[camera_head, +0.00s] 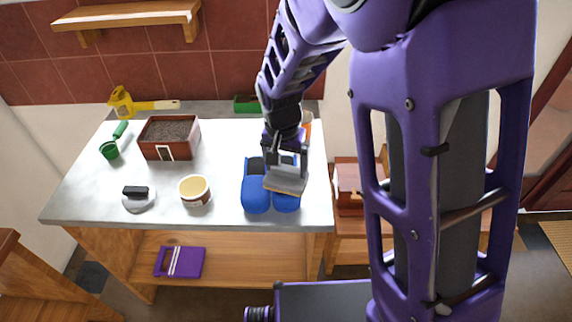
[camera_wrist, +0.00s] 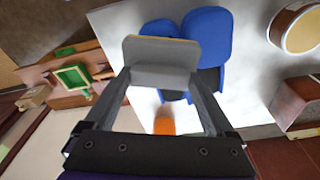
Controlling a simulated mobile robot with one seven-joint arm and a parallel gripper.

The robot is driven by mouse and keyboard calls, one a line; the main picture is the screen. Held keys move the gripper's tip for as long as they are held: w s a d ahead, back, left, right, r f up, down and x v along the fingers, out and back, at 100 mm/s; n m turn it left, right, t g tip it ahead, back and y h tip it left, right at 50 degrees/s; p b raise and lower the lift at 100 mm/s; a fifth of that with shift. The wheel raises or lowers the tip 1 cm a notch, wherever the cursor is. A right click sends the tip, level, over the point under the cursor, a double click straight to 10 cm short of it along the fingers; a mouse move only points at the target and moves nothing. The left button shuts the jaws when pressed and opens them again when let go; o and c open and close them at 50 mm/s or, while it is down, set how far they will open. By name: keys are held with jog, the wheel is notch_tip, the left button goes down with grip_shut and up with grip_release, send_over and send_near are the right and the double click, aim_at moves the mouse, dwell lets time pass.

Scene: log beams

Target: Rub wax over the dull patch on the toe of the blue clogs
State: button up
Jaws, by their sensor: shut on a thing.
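A pair of blue clogs (camera_head: 256,193) stands near the front right of the metal-topped table, toes toward the front edge. My gripper (camera_head: 287,165) is over the right-hand clog, shut on a grey pad (camera_head: 287,184) with a thin yellowish layer. The pad covers part of that clog's toe; I cannot tell whether it touches. The wrist view shows the pad (camera_wrist: 160,62) between my fingers, with the clogs (camera_wrist: 210,33) behind it. A round tin of cream-coloured wax (camera_head: 194,188) stands open left of the clogs. No dull patch can be made out.
A brick-red planter (camera_head: 170,150) of soil, a green scoop (camera_head: 110,149) and a round grey item with a black handle (camera_head: 138,200) lie left. An orange item (camera_wrist: 164,121) is behind the clogs. The tabletop's right edge (camera_head: 329,190) is close.

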jog(key=shift+f+b, duration=0.5)
jog(key=shift+f, duration=0.35)
dwell(2.6)
jog(key=shift+d, duration=0.1)
jog(key=shift+d+r, duration=0.1)
jog(key=shift+d, duration=0.45)
jog(key=shift+a+r, duration=0.1)
jog(key=shift+a, duration=1.1)
jog(key=shift+d, duration=1.2)
jog(key=shift+a, duration=1.25)
jog(key=shift+d, duration=1.25)
jog(key=shift+a, duration=0.65)
